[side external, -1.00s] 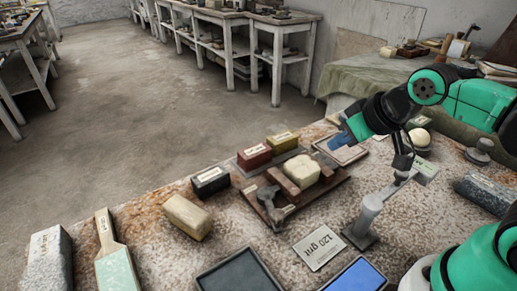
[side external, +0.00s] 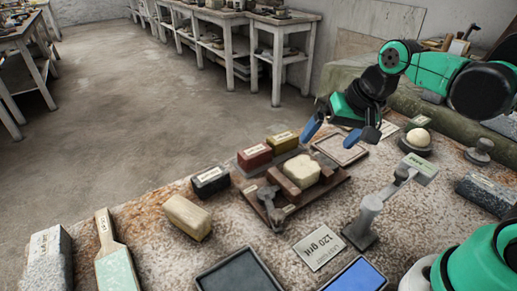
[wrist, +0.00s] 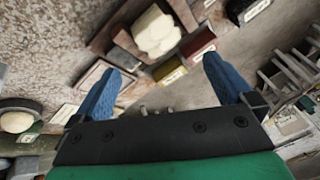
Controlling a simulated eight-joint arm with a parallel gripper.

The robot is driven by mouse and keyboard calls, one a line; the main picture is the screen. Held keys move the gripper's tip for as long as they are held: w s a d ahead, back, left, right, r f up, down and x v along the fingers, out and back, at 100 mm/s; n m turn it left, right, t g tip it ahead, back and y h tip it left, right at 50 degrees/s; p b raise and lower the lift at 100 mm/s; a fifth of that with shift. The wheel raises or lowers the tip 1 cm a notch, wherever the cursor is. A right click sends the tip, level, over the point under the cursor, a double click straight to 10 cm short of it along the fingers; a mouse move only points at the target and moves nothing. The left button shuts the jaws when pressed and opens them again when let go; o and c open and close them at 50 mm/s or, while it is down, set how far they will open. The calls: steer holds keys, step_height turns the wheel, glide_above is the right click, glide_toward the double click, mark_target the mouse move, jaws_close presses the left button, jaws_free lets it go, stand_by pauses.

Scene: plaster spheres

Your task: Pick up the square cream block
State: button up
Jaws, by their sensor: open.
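The square cream block (side external: 302,170) sits on a dark wooden board (side external: 330,192) between brown wooden jaws, on the stone-like worktop. It also shows in the wrist view (wrist: 156,32), beyond the fingers at the top. My gripper (side external: 340,134) is open and empty, with its blue fingers apart. It hangs above and behind the block in the side external view. In the wrist view my gripper (wrist: 168,85) shows both fingertips clear of the block.
Red (side external: 254,156), yellow (side external: 282,142) and black (side external: 210,181) labelled blocks stand around the board. A yellowish block (side external: 187,217) lies at the left. A grey metal post (side external: 367,215) stands right of the board. A cream sphere (side external: 418,137) rests on a dark base at the right.

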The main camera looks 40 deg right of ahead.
mark_target(304, 165)
steer(key=w+f+m+g, duration=0.1)
steer(key=m, duration=0.1)
steer(key=w+f+m+g+y, duration=0.1)
steer(key=m, duration=0.2)
steer(key=w+d+f+m, duration=0.1)
steer(key=m, duration=0.1)
steer(key=shift+w+g+y, duration=0.3)
steer(key=shift+g+y, duration=0.1)
steer(key=f+m, duration=0.1)
steer(key=w+f+m+g+y, duration=0.1)
steer(key=m, duration=0.1)
steer(key=f+m, duration=0.1)
steer(key=shift+w+d+m+g, duration=0.25)
steer(key=shift+d+m+g, duration=0.05)
steer(key=shift+g, duration=0.1)
steer(key=shift+f+m+y, duration=0.2)
steer(key=shift+m+y, duration=0.1)
steer(key=shift+w+f, duration=0.1)
steer(key=shift+f, duration=0.1)
steer(key=shift+x, duration=2.65)
steer(key=c, duration=1.5)
